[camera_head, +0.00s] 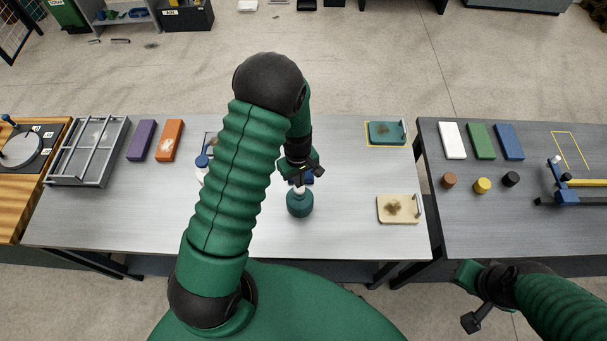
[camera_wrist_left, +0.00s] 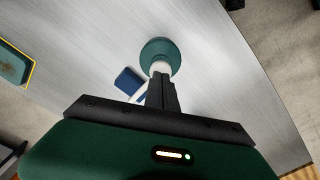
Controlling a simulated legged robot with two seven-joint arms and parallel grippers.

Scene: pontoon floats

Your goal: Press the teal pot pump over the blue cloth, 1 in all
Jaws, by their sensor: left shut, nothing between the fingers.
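The teal pot (camera_head: 300,204) stands upright on the grey table, with a pale pump top (camera_head: 299,190). In the left wrist view the pot (camera_wrist_left: 158,48) shows from above, its white pump top (camera_wrist_left: 160,68) right at my fingertips. My left gripper (camera_head: 300,183) is shut and empty, pointing down over the pump top; I cannot tell whether it touches.
A blue-and-white bottle (camera_head: 201,162) is partly hidden by my left arm. A grey rack (camera_head: 89,151), a purple block (camera_head: 142,140) and an orange block (camera_head: 170,140) lie left. A teal board (camera_head: 385,132) and a beige board (camera_head: 398,209) lie right. Bare table separates pot and boards.

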